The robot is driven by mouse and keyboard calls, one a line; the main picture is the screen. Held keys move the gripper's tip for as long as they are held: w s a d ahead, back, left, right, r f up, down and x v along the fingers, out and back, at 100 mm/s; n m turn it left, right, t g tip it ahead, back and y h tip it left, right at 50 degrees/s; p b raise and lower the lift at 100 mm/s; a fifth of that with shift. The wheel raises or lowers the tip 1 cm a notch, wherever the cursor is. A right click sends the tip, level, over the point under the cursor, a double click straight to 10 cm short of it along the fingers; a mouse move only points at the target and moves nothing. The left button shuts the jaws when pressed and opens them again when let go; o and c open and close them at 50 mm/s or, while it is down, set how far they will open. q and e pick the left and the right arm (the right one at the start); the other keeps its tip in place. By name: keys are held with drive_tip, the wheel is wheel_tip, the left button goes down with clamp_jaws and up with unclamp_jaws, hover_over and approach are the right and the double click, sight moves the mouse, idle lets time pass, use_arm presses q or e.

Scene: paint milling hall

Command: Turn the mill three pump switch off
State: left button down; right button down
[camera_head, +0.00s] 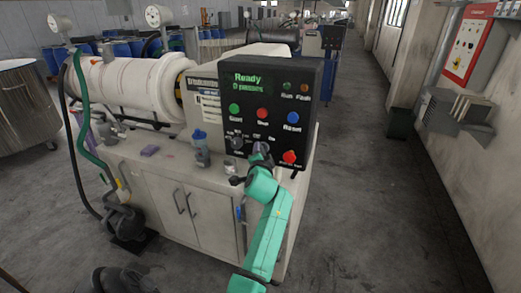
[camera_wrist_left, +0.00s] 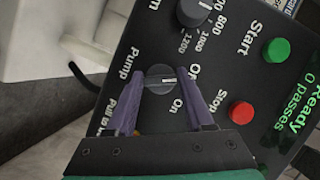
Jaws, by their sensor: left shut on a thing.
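The black control panel (camera_head: 300,95) is on the end of the mill; its green display reads "Ready", "0 passes". The pump switch (camera_wrist_left: 160,76) is a round dark knob with a white mark, beside the words "Pump", "Off" and "On" in the left wrist view. The mark points right in that view, toward the side with the Off and On words; I cannot tell exactly which it lines up with. My left gripper (camera_wrist_left: 160,101) is shut on this knob, a purple finger on each side. In the head view the left gripper (camera_head: 260,150) covers the knob. My right gripper is not in view.
A speed dial (camera_wrist_left: 193,12), a green Start button (camera_wrist_left: 277,50) and a red Stop button (camera_wrist_left: 242,112) are close by. A red emergency knob (camera_head: 289,157) is at the panel's lower right. A bottle (camera_head: 200,150) stands on the bench. The floor (camera_head: 375,210) at right is clear.

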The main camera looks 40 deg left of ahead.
use_arm(q)
drive_tip(key=shift+f, duration=0.1)
idle(0.3)
drive_tip(key=shift+c, duration=1.4)
unclamp_jaws()
